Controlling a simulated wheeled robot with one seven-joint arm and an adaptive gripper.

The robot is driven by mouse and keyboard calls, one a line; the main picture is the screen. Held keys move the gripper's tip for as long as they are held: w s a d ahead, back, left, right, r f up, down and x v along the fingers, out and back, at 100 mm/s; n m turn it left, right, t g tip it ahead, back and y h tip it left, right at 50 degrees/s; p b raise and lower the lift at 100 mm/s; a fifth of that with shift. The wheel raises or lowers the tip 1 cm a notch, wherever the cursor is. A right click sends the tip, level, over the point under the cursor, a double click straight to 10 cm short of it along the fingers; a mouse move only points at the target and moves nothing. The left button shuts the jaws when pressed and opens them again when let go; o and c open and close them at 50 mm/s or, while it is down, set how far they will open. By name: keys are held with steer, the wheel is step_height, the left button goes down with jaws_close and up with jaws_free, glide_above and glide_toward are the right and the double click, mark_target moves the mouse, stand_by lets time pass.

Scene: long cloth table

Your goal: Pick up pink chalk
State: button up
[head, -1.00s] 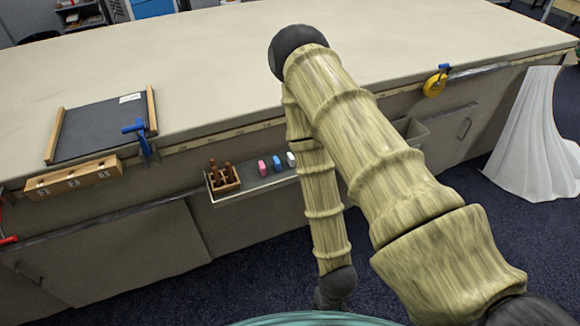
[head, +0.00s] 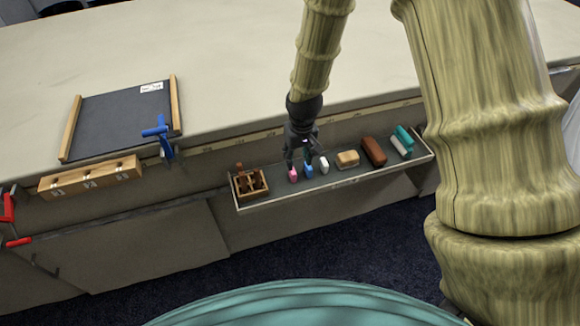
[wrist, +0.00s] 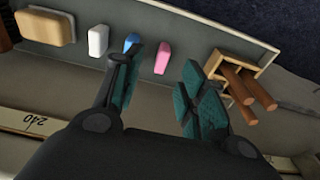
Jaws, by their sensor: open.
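The pink chalk (head: 293,175) stands in the tray on the table's front side, between the wooden holder and the blue chalk (head: 308,170). In the wrist view the pink chalk (wrist: 162,58) shows between and beyond the two fingers. My gripper (head: 299,160) is open and empty, just above the tray at the pink and blue chalks. In the wrist view my gripper (wrist: 158,85) has its left finger close to the blue chalk (wrist: 131,42) and its right finger near the wooden holder. I cannot tell whether either finger touches anything.
The tray (head: 330,186) also holds the wooden holder with brown sticks (head: 248,183), a white chalk (head: 324,165), a tan block (head: 347,159), a brown block (head: 374,151) and a teal-topped eraser (head: 403,141). A slate board (head: 118,120) and a blue clamp (head: 163,137) lie left.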

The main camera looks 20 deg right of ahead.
mark_target(292, 174)
steer(key=shift+w+r, duration=0.35)
steer(key=shift+w, duration=0.15)
steer(key=shift+w+f, duration=0.1)
steer(key=shift+f, duration=0.05)
steer(key=shift+w+f+p, duration=0.15)
steer(key=shift+f+p, duration=0.05)
steer(key=shift+f, duration=1.05)
steer(key=shift+w+f+p, duration=0.15)
steer(key=shift+f, duration=1.1)
steer(key=shift+w+a+f+p, duration=0.15)
steer(key=shift+f+p, duration=0.05)
steer(key=shift+f, duration=0.65)
steer(key=shift+w+a+f+p, duration=0.15)
steer(key=shift+f+p, duration=0.1)
steer(key=shift+f, duration=0.6)
steer(key=shift+w+a+f+p, duration=0.1)
steer(key=shift+a+f+p, duration=0.1)
steer(key=shift+f, duration=0.65)
jaws_close()
